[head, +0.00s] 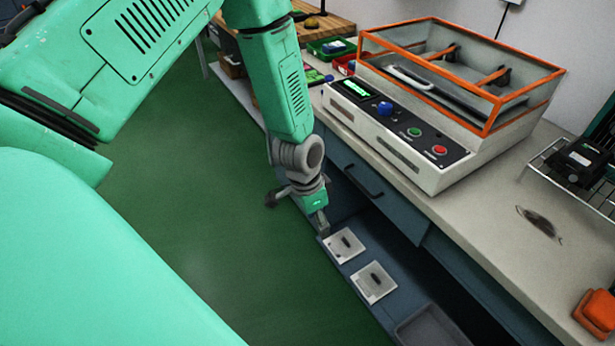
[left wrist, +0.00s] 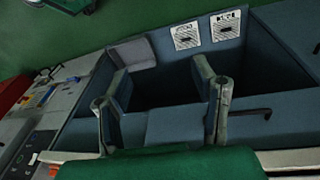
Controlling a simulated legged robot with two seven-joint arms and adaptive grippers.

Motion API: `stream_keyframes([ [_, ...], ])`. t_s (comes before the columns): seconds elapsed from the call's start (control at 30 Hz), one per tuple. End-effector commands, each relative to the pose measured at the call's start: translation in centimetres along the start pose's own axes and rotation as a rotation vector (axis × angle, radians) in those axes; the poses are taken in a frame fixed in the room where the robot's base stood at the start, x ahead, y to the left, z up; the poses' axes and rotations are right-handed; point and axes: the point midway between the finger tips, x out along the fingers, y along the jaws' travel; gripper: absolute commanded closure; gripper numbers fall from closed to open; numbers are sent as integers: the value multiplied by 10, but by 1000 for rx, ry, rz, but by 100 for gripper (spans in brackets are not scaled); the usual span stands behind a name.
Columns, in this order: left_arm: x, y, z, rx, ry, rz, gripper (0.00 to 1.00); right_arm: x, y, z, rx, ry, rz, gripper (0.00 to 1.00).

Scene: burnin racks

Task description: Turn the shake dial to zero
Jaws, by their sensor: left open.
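The shake dial is a blue knob (head: 384,108) on the dark control panel of a white shaker machine (head: 440,170). It sits right of a lit green display (head: 356,88), with a green button and a red button farther along the panel. Part of the panel (left wrist: 14,147) shows at that view's left edge. My right gripper is in neither view.
An orange-framed clear cover (head: 490,100) tops the machine. A wire rack (head: 585,180) stands at right.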

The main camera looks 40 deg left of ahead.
Motion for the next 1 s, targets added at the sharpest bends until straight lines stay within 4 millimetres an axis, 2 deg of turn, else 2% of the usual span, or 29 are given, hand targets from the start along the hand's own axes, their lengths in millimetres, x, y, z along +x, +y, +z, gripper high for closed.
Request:
stream_keyframes([
  [0.23, 8, 4, 13, -29, -6, -4, 48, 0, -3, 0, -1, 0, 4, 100],
  [0.83, 9, 8, 13, -32, -8, -10, 48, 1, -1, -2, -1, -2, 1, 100],
  [0.93, 19, 16, 30, -59, -23, -16, 48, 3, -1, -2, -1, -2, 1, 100],
  [1.0, 32, 29, 57, -107, -41, -32, 48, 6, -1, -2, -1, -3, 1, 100],
])
